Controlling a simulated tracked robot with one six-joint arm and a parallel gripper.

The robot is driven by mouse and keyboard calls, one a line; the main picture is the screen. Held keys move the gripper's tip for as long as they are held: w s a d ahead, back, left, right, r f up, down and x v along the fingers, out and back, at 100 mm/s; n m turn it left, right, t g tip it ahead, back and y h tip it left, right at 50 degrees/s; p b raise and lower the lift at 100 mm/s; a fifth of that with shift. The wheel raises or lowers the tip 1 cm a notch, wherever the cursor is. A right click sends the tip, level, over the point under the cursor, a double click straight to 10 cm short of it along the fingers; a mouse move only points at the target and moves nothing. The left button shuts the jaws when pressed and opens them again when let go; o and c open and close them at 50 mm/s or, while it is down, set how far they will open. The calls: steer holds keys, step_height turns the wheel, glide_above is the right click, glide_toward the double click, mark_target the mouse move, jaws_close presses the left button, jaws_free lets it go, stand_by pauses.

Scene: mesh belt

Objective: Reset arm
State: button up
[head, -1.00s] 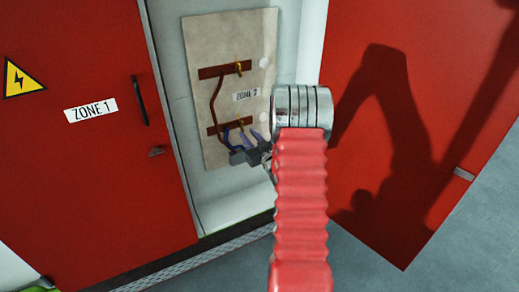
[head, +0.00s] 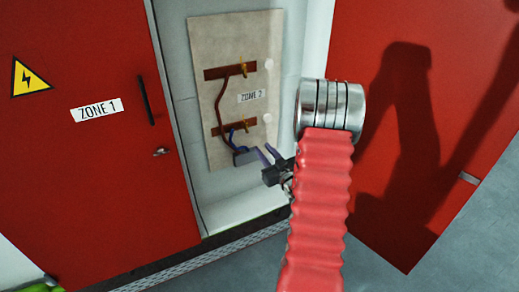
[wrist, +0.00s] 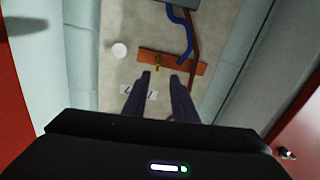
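My gripper (head: 268,152) is in front of the lower right part of the beige panel (head: 205,60) in the open cabinet. In the wrist view its two dark fingers (wrist: 161,75) stand apart with nothing between them. The panel has two brown bars, the upper (head: 230,72) and the lower (head: 228,127), each with a yellow clip. A brown cable (head: 219,98) joins them. A blue cable (head: 231,138) hangs at the lower bar, and its lower end is partly hidden near a small grey piece (head: 246,158). My red ribbed arm covers the lower middle of the head view.
A shut red door marked ZONE 1 (head: 95,109) is at the left, with a yellow warning sign (head: 28,78). The open red door (head: 460,120) stands at the right behind my arm. Grey floor (head: 350,275) lies below.

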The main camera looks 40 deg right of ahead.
steer(key=shift+f, duration=0.1)
steer(key=s+d+f+m+g, duration=0.1)
steer(key=s+f+g, duration=0.15)
steer(key=f, duration=0.25)
steer(key=s+d+f+m+g, duration=0.1)
steer(key=s+f+g, duration=0.1)
steer(key=f+g, duration=0.3)
steer(key=s+a+f+g, duration=0.2)
steer(key=s+a+g, duration=0.1)
steer(key=s+g, duration=0.15)
steer(key=s+a+r+n+y, duration=0.1)
steer(key=s+a+r, duration=0.3)
steer(key=a+r, duration=0.5)
steer(key=s+a+r+n+y, duration=0.2)
steer(key=s+a+r, duration=0.2)
steer(key=a+r, duration=0.5)
steer(key=s+a+r+n+y, duration=0.1)
steer(key=s+a+r, duration=0.3)
steer(key=a+r, duration=0.6)
steer(key=a+y, duration=0.1)
steer(key=a, duration=1)
steer(key=shift+s+a, duration=0.25)
steer(key=shift+s, duration=0.05)
